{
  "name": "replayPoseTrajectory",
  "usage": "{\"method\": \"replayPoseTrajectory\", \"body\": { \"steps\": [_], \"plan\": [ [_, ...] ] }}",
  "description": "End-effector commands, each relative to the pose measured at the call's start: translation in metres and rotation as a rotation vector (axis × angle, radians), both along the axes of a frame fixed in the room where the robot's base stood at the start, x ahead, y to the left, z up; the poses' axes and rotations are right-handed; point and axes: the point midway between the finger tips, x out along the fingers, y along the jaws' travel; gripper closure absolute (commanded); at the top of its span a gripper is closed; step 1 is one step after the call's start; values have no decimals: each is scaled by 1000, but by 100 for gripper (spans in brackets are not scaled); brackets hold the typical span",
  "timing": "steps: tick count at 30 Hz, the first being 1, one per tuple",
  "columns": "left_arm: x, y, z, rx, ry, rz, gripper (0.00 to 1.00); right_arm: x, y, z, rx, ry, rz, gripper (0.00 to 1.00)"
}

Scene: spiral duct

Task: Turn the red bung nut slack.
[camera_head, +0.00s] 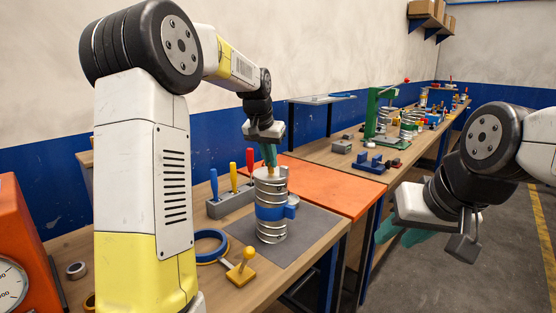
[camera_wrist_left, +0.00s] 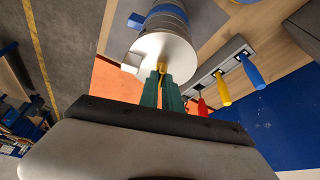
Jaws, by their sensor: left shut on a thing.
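A silver spiral duct piece (camera_head: 271,232) with a blue band clamp (camera_head: 275,212) stands upright on a dark grey mat. A small brass-yellow fitting (camera_head: 270,171) sits on its top. It also shows in the left wrist view (camera_wrist_left: 161,66), against the duct's pale end face (camera_wrist_left: 172,56). My left gripper (camera_head: 270,165) is above the duct, its teal fingers (camera_wrist_left: 161,80) shut on the brass-yellow fitting and hiding part of it. I see no red nut there; it may be hidden. My right gripper (camera_head: 395,236) hangs off the table at the right; its finger opening is unclear.
A grey rack (camera_head: 231,204) with blue, yellow and red handled tools stands behind the duct. A blue tape ring (camera_head: 211,246) and a yellow-knobbed tool (camera_head: 241,268) lie in front-left. An orange panel (camera_head: 325,187) and a far bench extend behind.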

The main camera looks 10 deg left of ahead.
Motion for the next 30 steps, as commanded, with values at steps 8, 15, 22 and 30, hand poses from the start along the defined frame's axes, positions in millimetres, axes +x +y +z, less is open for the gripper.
{"method": "replayPoseTrajectory", "body": {
  "steps": [8,15,22,30],
  "plan": [
    [0,0,1,0,-2,-1,100,0,0,0,0,0,0,64],
    [0,0,1,0,-2,-1,100,0,0,0,0,0,0,64],
    [0,0,1,0,-2,-1,100,0,0,0,0,0,0,64],
    [0,0,1,-1,-2,-1,83,0,0,0,0,0,0,64]
  ]
}}
